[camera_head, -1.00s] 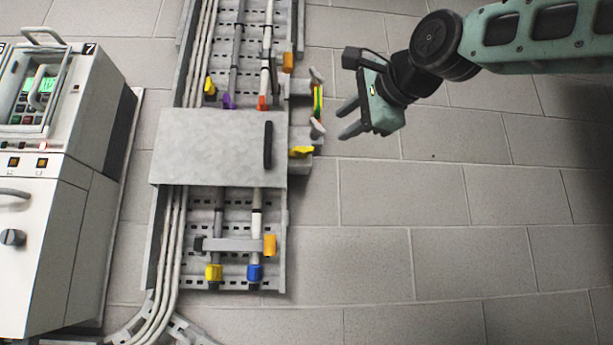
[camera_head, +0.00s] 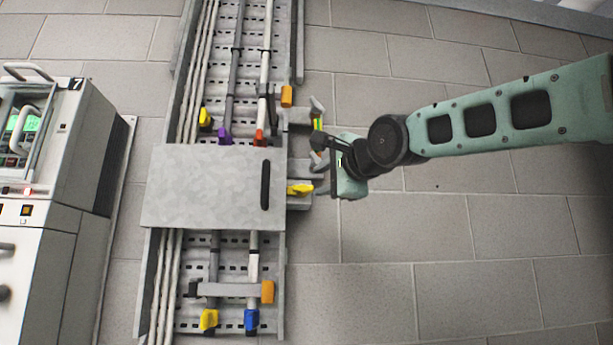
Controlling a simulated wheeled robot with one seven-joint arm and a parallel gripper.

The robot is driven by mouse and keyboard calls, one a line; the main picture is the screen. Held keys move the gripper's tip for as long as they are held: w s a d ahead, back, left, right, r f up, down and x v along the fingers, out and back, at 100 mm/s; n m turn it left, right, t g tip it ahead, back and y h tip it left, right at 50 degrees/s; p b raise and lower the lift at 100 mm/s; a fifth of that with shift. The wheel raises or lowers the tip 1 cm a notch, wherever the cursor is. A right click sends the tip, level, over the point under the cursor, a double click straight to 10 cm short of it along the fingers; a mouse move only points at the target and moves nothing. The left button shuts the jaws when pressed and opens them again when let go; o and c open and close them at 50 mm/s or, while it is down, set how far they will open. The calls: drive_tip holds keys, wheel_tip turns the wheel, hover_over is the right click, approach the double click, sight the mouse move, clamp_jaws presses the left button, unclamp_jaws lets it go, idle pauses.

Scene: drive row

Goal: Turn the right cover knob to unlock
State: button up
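A grey metal cover (camera_head: 212,187) with a black handle (camera_head: 265,185) lies across the cable tray. At its right edge a yellow wing-shaped knob (camera_head: 300,189) sits on a grey bracket.
The cable tray (camera_head: 182,290) runs top to bottom with pipes, coloured plugs and an orange-ended clamp bar (camera_head: 230,290). A white cabinet (camera_head: 50,190) with a keypad stands at the left. The tiled floor (camera_head: 480,270) on the right is clear.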

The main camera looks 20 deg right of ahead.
sight(305, 188)
drive_tip(key=w+p, duration=0.1)
drive_tip(key=w, duration=0.2)
drive_tip(key=w+a+p, duration=0.1)
drive_tip(key=w+p, duration=0.1)
drive_tip(key=w, duration=0.1)
drive_tip(key=shift+a+r, duration=0.1)
drive_tip(key=shift+r, duration=0.1)
drive_tip(key=shift+w+a+f+p, duration=0.1)
drive_tip(key=shift+w+f+p, duration=0.05)
drive_tip(key=shift+w+p, duration=0.35)
clamp_jaws()
